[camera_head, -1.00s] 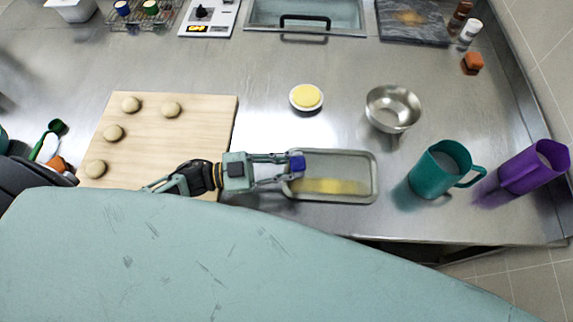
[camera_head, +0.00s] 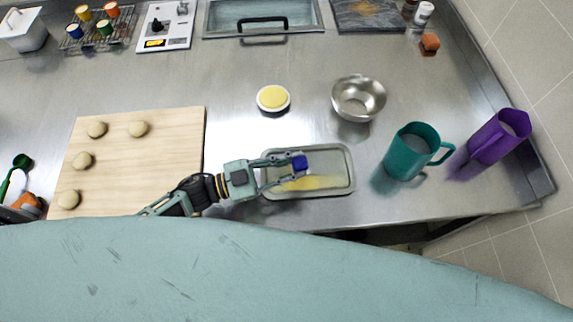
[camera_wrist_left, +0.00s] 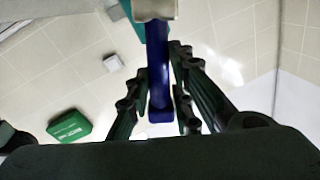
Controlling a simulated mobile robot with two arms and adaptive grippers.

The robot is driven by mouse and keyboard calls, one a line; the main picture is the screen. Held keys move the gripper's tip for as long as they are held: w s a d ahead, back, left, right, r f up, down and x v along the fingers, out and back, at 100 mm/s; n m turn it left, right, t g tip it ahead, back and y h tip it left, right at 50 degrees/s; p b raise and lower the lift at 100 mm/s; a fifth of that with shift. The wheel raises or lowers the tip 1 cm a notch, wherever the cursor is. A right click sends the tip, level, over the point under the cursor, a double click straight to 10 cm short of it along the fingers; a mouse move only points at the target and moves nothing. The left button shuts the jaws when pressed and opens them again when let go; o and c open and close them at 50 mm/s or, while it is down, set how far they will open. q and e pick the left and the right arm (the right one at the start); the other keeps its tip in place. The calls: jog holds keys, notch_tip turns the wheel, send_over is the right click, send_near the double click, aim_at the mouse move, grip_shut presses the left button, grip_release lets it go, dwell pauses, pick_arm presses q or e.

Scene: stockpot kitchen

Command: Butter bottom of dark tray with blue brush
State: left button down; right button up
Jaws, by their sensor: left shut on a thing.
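The shallow grey metal tray (camera_head: 352,166) lies near the counter's front edge, with a yellow butter streak (camera_head: 313,184) across the near part of its bottom. My left gripper (camera_head: 292,164) reaches in from the left over the tray, shut on the blue brush (camera_head: 300,162). The brush is above the left-middle of the tray; I cannot tell whether its bristles touch. In the left wrist view, the blue brush (camera_wrist_left: 158,70) stands between the dark fingers (camera_wrist_left: 158,100). A white dish of yellow butter (camera_head: 272,98) sits behind the tray. My right gripper does not show.
A wooden board (camera_head: 140,175) with several dough balls is left of the tray. A steel bowl (camera_head: 358,98), a teal mug (camera_head: 408,155) and a purple pitcher (camera_head: 495,140) stand to the right. The counter between butter dish and sink is clear.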

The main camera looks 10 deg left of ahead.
pick_arm(q)
jog(key=shift+s+d+f+x, duration=0.6)
jog(key=shift+s+x, duration=0.55)
jog(key=shift+x, duration=5.55)
jog(key=shift+s+a+r+p, duration=0.15)
jog(key=shift+s+a, duration=0.1)
jog(key=shift+a, duration=1.5)
jog(key=shift+s+a+f+p, duration=0.1)
jog(key=shift+s+a, duration=0.1)
jog(key=shift+a, duration=1.55)
jog(key=shift+s+a+r+p, duration=0.15)
jog(key=shift+s+a, duration=0.1)
jog(key=shift+a, duration=1.5)
jog(key=shift+w+a+r+v, duration=0.45)
jog(key=shift+w+v, duration=0.45)
jog(key=shift+v, duration=4.3)
jog(key=shift+w+d+f+b, duration=0.1)
jog(key=shift+w+d+b, duration=0.2)
jog(key=shift+w+d, duration=0.45)
jog(key=shift+w+d+f+b, duration=0.1)
jog(key=shift+w+d+b, duration=0.15)
jog(key=shift+w+d, duration=0.5)
